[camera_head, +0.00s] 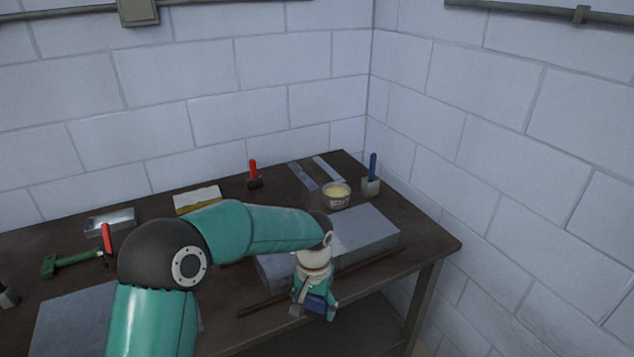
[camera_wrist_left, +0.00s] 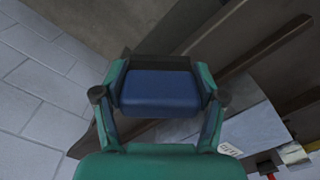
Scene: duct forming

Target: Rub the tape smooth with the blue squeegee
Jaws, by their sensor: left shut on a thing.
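My left gripper (camera_head: 316,302) is at the table's front edge, in front of the grey duct piece (camera_head: 372,232). It is shut on the blue squeegee (camera_head: 319,304). In the left wrist view the squeegee (camera_wrist_left: 158,88) fills the space between the two green fingers, with a dark edge beyond it. The squeegee looks apart from the duct piece, which shows at the lower right of the wrist view (camera_wrist_left: 258,128). My left arm covers the left part of the duct piece. I cannot clearly make out tape on it. My right gripper is not in view.
Behind the duct piece are a small tub (camera_head: 337,201), a blue-handled tool (camera_head: 373,168), two pale strips (camera_head: 327,169) and a red-handled tool (camera_head: 253,172). A grey sheet (camera_head: 70,325) lies at left. A thin bar (camera_head: 375,260) lies along the front of the dark table (camera_head: 435,243).

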